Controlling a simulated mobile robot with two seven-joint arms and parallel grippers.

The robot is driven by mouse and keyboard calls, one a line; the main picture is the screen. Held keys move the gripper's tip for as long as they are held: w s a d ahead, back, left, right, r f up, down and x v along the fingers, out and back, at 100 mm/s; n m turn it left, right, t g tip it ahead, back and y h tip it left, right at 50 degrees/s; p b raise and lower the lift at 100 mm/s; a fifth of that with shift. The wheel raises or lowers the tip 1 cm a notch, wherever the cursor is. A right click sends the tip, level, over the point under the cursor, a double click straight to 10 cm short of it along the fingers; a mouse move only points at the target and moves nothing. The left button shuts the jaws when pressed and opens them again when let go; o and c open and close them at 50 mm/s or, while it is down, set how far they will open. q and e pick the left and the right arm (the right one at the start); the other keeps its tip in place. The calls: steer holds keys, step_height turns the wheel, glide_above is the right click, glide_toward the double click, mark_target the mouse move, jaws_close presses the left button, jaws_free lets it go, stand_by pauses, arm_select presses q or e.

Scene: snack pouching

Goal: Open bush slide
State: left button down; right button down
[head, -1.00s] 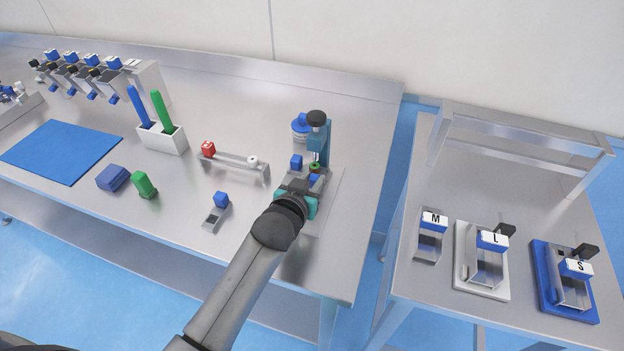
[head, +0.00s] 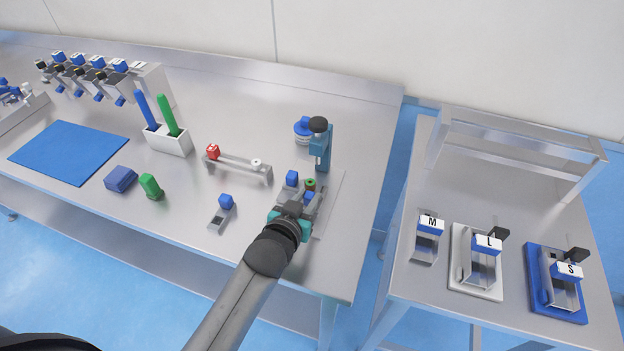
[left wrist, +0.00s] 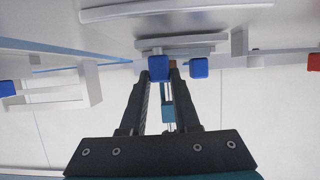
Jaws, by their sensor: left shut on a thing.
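The press station stands near the right end of the long steel table, with a teal post and black knob (head: 319,145) at its back. In front of the post is the slide, with a green-ringed round part (head: 310,185) and a blue cube (head: 291,178) on its left. My left gripper (head: 299,203) is at the front of the slide, shut on a blue knob (head: 308,196). In the left wrist view the blue knob (left wrist: 158,68) is between the fingertips, and the other blue cube (left wrist: 198,67) is beside them. My right gripper is not in view.
A small steel scoop with a blue block (head: 226,201) lies left of my arm. A side table on the right holds fixtures marked M (head: 429,239), L (head: 485,262) and S (head: 556,281).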

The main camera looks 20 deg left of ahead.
arm_select(q)
steer(key=shift+s+p, duration=0.35)
steer(key=shift+s, duration=0.6)
steer(key=c, duration=0.6)
jaws_free()
steer(key=shift+c, duration=0.2)
steer(key=p+v, duration=0.1)
steer(key=v, duration=1.4)
steer(key=shift+p, duration=0.3)
steer(key=shift+r, duration=0.1)
